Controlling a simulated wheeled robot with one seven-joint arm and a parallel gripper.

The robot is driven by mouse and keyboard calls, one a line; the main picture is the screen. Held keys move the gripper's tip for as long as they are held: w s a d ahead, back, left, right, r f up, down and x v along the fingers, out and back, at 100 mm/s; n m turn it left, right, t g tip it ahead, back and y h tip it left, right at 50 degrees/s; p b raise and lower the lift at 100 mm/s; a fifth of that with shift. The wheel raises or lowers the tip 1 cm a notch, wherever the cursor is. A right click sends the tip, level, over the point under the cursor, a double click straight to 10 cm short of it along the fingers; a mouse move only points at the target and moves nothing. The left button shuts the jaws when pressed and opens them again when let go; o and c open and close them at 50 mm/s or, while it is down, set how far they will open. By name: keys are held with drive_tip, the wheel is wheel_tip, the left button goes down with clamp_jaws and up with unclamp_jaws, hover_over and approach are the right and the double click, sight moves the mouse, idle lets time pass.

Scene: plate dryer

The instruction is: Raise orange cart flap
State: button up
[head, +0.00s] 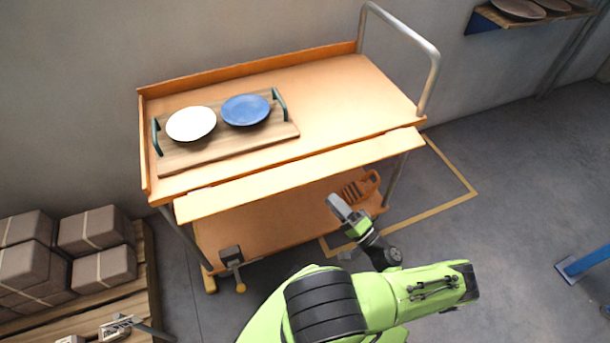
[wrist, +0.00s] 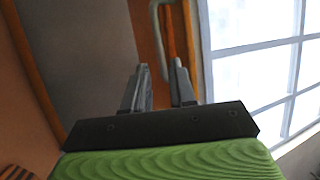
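The orange cart (head: 330,95) stands against the wall in the head view. Its flap (head: 300,172) is a long, narrow orange board along the cart's front edge. It sticks outward, with a thin dark gap between it and the top; its exact tilt is hard to tell. My gripper (head: 342,207) is in front of and below the flap's right half, apart from it in the picture. In the wrist view my gripper (wrist: 161,70) points upward, its two fingers spread with nothing between them. Orange surfaces show at the left there, but I cannot tell which is the flap.
A wooden tray (head: 225,151) with a white plate (head: 191,123) and a blue plate (head: 245,109) lies on the cart top. A metal handle (head: 432,80) rises at the right. An orange basket (head: 362,187) sits on the lower shelf. Boxes (head: 100,230) stand at the left.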

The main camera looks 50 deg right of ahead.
sight(308, 176)
drive_tip(key=x, duration=1.1)
drive_tip(key=shift+b, duration=0.35)
clamp_jaws()
